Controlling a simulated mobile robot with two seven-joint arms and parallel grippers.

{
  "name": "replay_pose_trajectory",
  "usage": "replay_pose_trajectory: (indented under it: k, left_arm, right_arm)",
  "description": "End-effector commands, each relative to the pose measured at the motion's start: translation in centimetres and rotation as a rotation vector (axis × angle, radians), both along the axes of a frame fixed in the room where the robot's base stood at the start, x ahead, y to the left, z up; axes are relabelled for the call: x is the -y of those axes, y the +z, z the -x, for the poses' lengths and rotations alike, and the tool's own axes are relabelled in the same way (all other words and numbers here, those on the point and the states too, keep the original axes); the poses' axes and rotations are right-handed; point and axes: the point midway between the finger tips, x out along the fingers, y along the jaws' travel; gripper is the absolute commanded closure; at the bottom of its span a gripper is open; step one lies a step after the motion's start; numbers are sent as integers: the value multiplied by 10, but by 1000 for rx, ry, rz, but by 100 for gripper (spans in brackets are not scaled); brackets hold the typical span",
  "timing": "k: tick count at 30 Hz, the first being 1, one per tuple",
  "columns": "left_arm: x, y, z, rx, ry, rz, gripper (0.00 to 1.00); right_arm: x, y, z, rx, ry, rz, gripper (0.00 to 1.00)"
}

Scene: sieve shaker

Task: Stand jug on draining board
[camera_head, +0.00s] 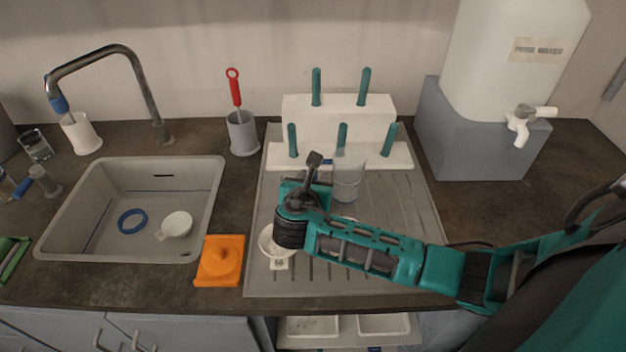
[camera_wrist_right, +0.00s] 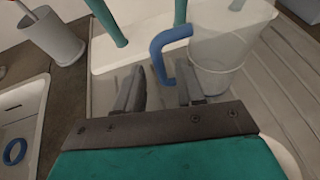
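The clear jug (camera_head: 347,178) with a blue handle stands upright on the grey draining board (camera_head: 410,230), just in front of the white peg rack. In the right wrist view the jug (camera_wrist_right: 222,50) is at the upper right, with its blue handle (camera_wrist_right: 160,50) toward my gripper. My right gripper (camera_head: 316,162) is left of the jug in the head view. Its fingers (camera_wrist_right: 158,90) are apart in the wrist view, with the handle between or just beyond them; contact is not clear. My left gripper is not in view.
The white rack (camera_head: 340,112) with teal pegs stands behind the jug. A sink (camera_head: 75,205), a grey brush holder (camera_head: 242,135) and an orange block (camera_head: 220,262) are to the left. A water tank (camera_head: 500,60) is at the right. A white round dish (camera_head: 268,243) lies under my arm.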

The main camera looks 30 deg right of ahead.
Motion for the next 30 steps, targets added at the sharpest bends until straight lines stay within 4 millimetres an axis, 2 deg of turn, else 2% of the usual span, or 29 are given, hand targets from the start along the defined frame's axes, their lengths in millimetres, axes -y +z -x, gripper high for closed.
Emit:
replay_pose_trajectory:
  k: [15, 21, 30]
  left_arm:
    - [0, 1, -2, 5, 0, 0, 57]
    - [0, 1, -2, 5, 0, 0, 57]
    - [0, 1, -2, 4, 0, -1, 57]
  right_arm:
    - [-63, 37, 68, -2, 3, -4, 62]
    - [-73, 43, 78, -2, 2, -3, 62]
    - [-73, 44, 79, -1, 1, -2, 62]
